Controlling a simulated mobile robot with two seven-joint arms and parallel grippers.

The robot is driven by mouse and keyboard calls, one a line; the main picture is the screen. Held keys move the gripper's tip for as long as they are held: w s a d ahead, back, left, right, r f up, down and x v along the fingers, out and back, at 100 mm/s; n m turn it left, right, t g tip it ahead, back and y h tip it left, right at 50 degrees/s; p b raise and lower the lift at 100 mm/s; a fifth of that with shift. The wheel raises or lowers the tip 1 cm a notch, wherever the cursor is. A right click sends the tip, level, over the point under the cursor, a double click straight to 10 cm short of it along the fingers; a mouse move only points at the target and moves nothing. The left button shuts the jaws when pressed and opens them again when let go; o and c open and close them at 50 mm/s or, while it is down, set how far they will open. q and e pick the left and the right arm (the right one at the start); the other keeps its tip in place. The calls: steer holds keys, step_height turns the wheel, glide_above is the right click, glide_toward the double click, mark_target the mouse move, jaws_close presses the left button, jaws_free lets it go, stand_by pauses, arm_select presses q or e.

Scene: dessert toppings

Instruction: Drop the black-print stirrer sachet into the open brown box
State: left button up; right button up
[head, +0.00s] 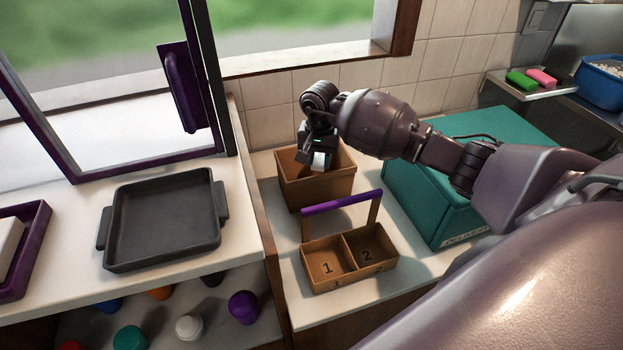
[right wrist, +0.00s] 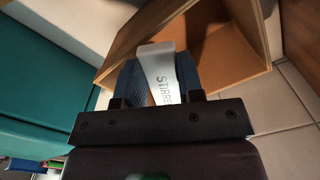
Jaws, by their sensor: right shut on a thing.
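In the head view the white sachet (head: 320,160) shows at the tip of my right gripper (head: 317,157), over the open brown box (head: 315,191). The box's open inside also shows ahead of the sachet in the right wrist view (right wrist: 235,68). How far the sachet sits below the rim I cannot tell. My left gripper is out of view.
A two-compartment caddy (head: 350,276) marked 1 and 2, with a purple handle, stands in front of the box. A teal delivery box (head: 440,195) stands to its right. A dark tray (head: 162,220) lies on the left counter. The tiled wall is behind.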

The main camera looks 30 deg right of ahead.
steer(key=shift+f, duration=0.35)
steer(key=o, duration=1)
steer(key=shift+c, duration=0.2)
step_height(320, 180, up, 11)
steer(key=shift+f, duration=0.15)
